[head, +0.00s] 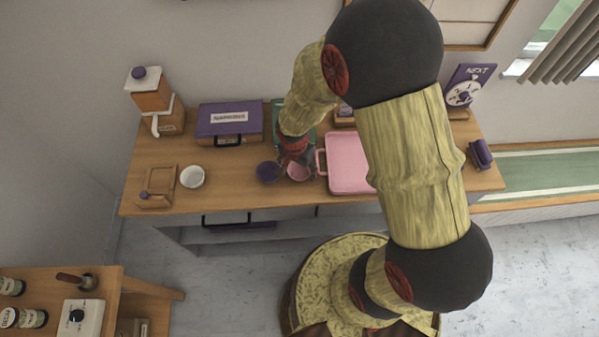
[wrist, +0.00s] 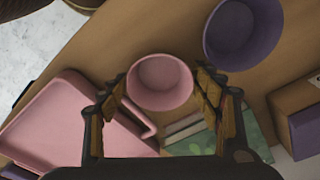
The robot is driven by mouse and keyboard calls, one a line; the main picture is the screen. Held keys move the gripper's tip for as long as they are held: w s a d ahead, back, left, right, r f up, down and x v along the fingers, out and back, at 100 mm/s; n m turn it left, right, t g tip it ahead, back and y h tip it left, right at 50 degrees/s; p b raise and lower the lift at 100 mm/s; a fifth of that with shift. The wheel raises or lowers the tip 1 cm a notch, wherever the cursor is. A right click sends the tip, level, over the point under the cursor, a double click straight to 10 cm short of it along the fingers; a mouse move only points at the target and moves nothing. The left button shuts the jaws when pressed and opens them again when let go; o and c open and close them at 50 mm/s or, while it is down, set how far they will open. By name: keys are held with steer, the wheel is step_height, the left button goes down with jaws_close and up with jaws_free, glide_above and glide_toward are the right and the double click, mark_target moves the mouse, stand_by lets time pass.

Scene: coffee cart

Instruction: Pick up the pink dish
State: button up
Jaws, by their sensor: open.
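The pink dish (wrist: 160,85) is a small round bowl, upright on the wooden counter. In the wrist view it lies between the two open fingers of my gripper (wrist: 160,92), with a gap visible toward the finger on the right. The finger on the left looks close to its rim; I cannot tell if it touches. In the head view the pink dish (head: 299,171) shows just below my gripper (head: 294,156), partly hidden by it. The gripper is empty.
A purple bowl (head: 267,172) stands close on the left. A pink tray (head: 348,165) with a raised handle is close on the right. A green item (wrist: 200,140) lies behind the dish. A purple-topped box (head: 230,122) and a white bowl (head: 192,177) stand further left.

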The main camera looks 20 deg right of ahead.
mark_target(299, 173)
steer(key=shift+c, duration=0.8)
steer(key=c, duration=0.7)
steer(key=shift+c, duration=0.2)
steer(key=shift+r, duration=0.1)
steer(key=shift+r, duration=0.4)
step_height(299, 173, up, 2)
steer(key=shift+w+r+p, duration=0.1)
steer(key=shift+r+p, duration=0.05)
steer(key=shift+p, duration=0.3)
steer(key=s+a+r+p, duration=0.1)
steer(key=s+r, duration=0.4)
steer(key=r, duration=0.1)
steer(key=shift+a+r, duration=0.2)
steer(key=shift+a, duration=0.05)
steer(key=s+r, duration=0.1)
steer(key=s, duration=0.2)
steer(key=s+a+r, duration=0.1)
steer(key=s, duration=0.1)
steer(key=s+a+r+p, duration=0.1)
steer(key=s, duration=0.2)
steer(key=shift+s+a+r, duration=0.1)
steer(key=shift+s+r, duration=0.1)
steer(key=shift+s, duration=0.15)
